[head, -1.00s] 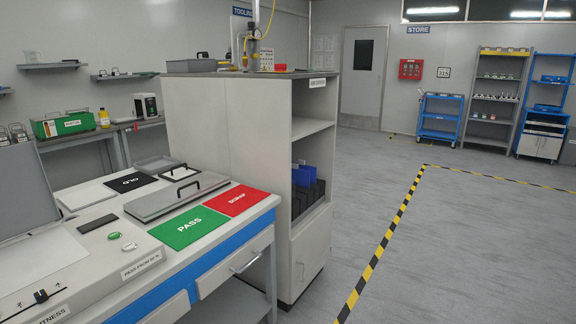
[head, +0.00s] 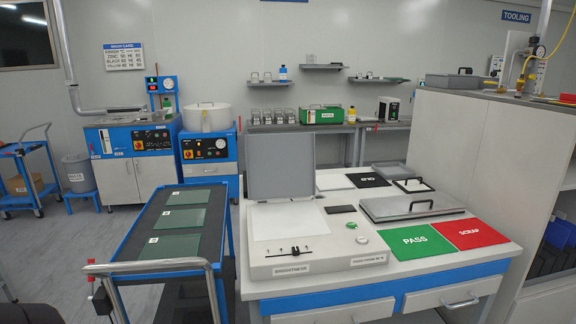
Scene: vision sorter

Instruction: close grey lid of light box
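The light box (head: 345,259) stands on the left part of the white workbench, with a pale flat top panel (head: 285,222) and a slider at its front edge. Its grey lid (head: 281,166) is open and stands upright at the back of the box. Neither of my grippers shows in the head view.
Green PASS (head: 417,240) and red SCRAP (head: 469,233) mats and a grey handled tray cover (head: 411,206) lie to the right. A tall cabinet (head: 460,150) stands at the right.

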